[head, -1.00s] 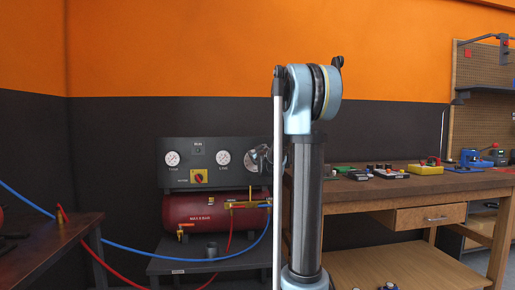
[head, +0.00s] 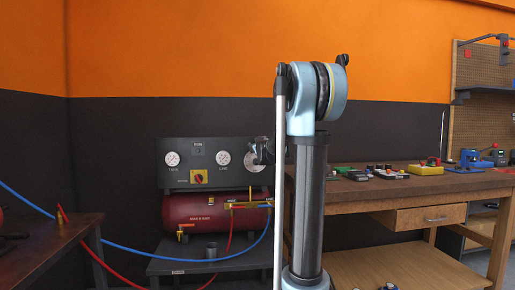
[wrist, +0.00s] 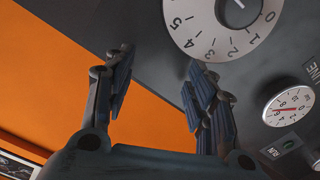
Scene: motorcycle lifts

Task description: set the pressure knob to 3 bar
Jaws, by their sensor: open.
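The pressure knob shows in the wrist view as a dark knob (wrist: 238,14) on a round white dial (wrist: 222,42) marked 0 to 5, cut off by the top edge. A small white mark shows on the knob, but I cannot tell which number it points to. In the head view the pale dial (head: 252,165) at the panel's right end is partly hidden behind my gripper (head: 262,152). In the wrist view my gripper (wrist: 158,75) is open and empty. Its fingers are below and left of the dial, with the right fingertip near its rim and the knob outside them.
The dark panel (head: 215,153) carries a LINE gauge (wrist: 289,104), a TANK gauge (head: 172,159) and a red switch on a yellow plate (head: 198,177). A red compressor tank (head: 205,208) sits below. A wooden workbench (head: 430,185) stands to the right.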

